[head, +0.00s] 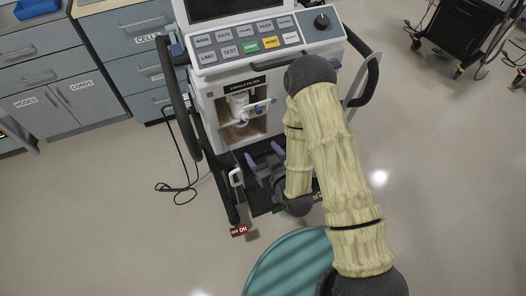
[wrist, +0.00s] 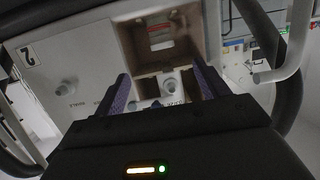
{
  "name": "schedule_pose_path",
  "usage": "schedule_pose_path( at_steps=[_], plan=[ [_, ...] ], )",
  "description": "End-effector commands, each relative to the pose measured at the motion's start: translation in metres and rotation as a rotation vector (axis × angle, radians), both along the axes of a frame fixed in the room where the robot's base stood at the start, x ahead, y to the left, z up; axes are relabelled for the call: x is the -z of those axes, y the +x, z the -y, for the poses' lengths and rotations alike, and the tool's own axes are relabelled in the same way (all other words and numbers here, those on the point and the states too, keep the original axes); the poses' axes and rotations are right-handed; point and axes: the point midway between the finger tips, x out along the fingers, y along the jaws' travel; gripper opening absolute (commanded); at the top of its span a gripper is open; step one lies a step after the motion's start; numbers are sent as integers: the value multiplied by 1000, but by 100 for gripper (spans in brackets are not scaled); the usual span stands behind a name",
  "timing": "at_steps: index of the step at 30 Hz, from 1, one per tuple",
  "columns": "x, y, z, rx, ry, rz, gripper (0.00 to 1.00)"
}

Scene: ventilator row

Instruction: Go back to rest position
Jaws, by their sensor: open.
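My gripper (head: 264,166) is in front of the ventilator (head: 210,104), below its inhale-filter recess. In the wrist view my gripper (wrist: 158,92) shows two purple-grey fingers spread apart, with nothing between them. The ventilator's white front (wrist: 70,62) is beyond the fingers, with an open recess and a round port between the fingertips. In the head view a white filter (head: 239,104) sits in the recess, and a white lever or tube lies beside it. My arm hides part of the ventilator's right side.
Black handle rails (head: 183,95) flank the ventilator. A cable (head: 178,187) lies on the floor to its left. A red OFF/ON tag (head: 239,231) is at the lower left. Drawer cabinets (head: 60,70) stand at the left, a dark cart (head: 455,28) at upper right.

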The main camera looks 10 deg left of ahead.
Motion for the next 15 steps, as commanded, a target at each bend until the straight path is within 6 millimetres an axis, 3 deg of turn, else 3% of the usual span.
schedule_pose_path(
  at_steps=[15],
  plan=[
    [-4, 7, 3, 5, -20, -18, 74]
  ],
)
